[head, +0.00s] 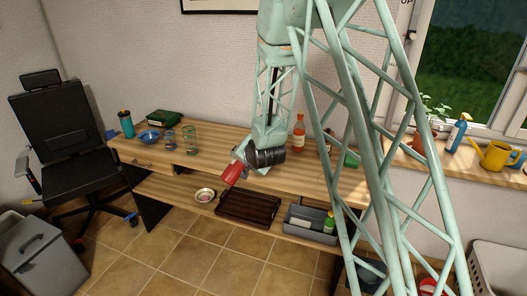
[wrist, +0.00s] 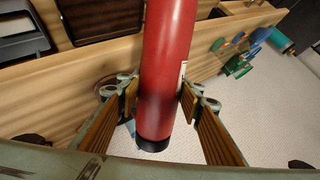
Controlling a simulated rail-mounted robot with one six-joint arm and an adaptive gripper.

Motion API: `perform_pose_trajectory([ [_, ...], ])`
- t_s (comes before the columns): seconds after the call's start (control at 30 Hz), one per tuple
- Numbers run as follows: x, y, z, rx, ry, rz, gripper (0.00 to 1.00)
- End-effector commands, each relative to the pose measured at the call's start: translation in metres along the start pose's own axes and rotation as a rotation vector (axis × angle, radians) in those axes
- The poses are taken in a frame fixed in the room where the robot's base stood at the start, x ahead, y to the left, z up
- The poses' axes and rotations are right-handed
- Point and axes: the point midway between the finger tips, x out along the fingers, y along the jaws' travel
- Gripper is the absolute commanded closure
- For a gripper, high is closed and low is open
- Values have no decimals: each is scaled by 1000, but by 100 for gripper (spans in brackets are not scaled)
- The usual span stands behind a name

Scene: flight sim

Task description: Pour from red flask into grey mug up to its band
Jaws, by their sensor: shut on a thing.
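The red flask (wrist: 165,70) is between the two fingers of my gripper (wrist: 158,97), which is shut on it. Its dark end (wrist: 153,144) points toward the bottom of the wrist view. In the head view the red flask (head: 232,173) is tilted, sloping down to the left, in front of the desk edge. I cannot make out a grey mug for certain. A small round pale vessel (head: 205,195) with something reddish inside stands on the lower shelf, below and left of the flask. No stream of liquid shows.
A dark brown tray (head: 248,207) and a grey bin (head: 310,224) with bottles sit on the lower shelf. On the desktop are glasses (head: 189,139), a blue bowl (head: 149,137), a teal tumbler (head: 126,123) and an orange bottle (head: 299,132). The desktop's middle is fairly clear.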

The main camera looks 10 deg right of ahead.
Motion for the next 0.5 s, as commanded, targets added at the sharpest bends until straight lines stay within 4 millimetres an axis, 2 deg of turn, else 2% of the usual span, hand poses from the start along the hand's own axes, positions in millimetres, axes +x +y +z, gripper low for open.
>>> perform_pose_trajectory([
  [0.5,-1,-1,-1,27,-26,-1,86],
])
